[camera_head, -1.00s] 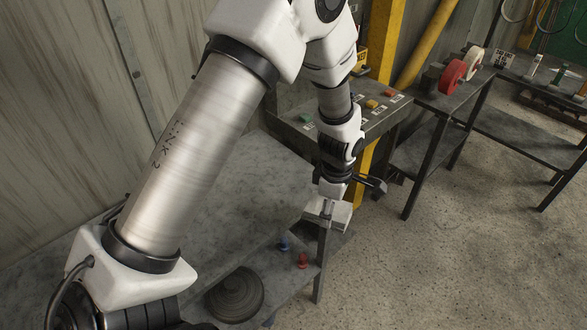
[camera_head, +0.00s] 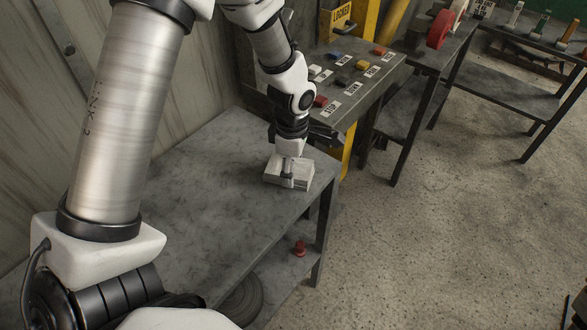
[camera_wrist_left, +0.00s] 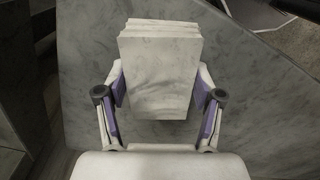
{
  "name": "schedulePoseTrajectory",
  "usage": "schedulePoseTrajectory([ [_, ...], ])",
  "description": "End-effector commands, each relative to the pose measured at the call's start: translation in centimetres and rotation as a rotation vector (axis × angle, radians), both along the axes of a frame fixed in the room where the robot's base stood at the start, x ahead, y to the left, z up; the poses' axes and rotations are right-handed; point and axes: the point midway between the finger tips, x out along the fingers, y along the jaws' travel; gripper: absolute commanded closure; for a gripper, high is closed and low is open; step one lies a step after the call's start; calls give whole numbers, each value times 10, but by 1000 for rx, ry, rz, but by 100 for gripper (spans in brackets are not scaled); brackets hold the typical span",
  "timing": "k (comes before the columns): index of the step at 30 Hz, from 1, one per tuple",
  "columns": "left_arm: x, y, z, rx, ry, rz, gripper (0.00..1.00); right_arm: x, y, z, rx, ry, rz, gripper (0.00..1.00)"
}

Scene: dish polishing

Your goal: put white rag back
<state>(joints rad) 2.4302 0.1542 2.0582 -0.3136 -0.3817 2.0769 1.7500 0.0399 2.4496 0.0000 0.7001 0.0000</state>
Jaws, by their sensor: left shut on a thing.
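The white rag is a folded, pale block (camera_head: 301,178) at the far right corner of the grey table (camera_head: 200,212). My left gripper (camera_head: 287,176) points down from above and is shut on it. In the left wrist view the rag (camera_wrist_left: 160,62) sits between the two purple-padded fingers of my left gripper (camera_wrist_left: 160,92), with the grey tabletop behind it. The rag is at or just above the tabletop; I cannot tell whether it touches. My right gripper is not in view.
A panel with coloured buttons and labels (camera_head: 345,80) stands beyond the table corner. A red peg (camera_head: 300,248) and a dark round disc (camera_head: 243,300) are on the lower shelf. A bench with red and white wheels (camera_head: 440,30) is behind. Most of the tabletop is clear.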

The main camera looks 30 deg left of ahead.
Motion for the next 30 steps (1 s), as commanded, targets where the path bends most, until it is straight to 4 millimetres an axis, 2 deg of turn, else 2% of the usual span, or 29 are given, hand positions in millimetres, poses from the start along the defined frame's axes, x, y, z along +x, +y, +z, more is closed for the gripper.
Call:
schedulePoseTrajectory([
  [7, 0, 0, -4, 0, 0, -1, 80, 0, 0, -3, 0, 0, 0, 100],
  [8, 0, 0, -3, 0, 0, -1, 23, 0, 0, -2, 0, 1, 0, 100],
  [9, 0, 0, -3, 0, 0, -1, 9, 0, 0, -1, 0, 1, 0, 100],
  [18, 0, 0, -2, 0, 0, -1, 8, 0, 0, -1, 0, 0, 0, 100],
  [21, 0, 0, 5, 0, -1, -1, 8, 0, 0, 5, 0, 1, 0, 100],
  [23, 1, 0, 9, 0, -3, -1, 8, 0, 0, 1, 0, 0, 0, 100],
  [26, 1, 0, 29, 0, -5, 0, 8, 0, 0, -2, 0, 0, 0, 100],
  [30, 2, 0, 67, 2, -8, 0, 8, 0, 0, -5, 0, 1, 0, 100],
])
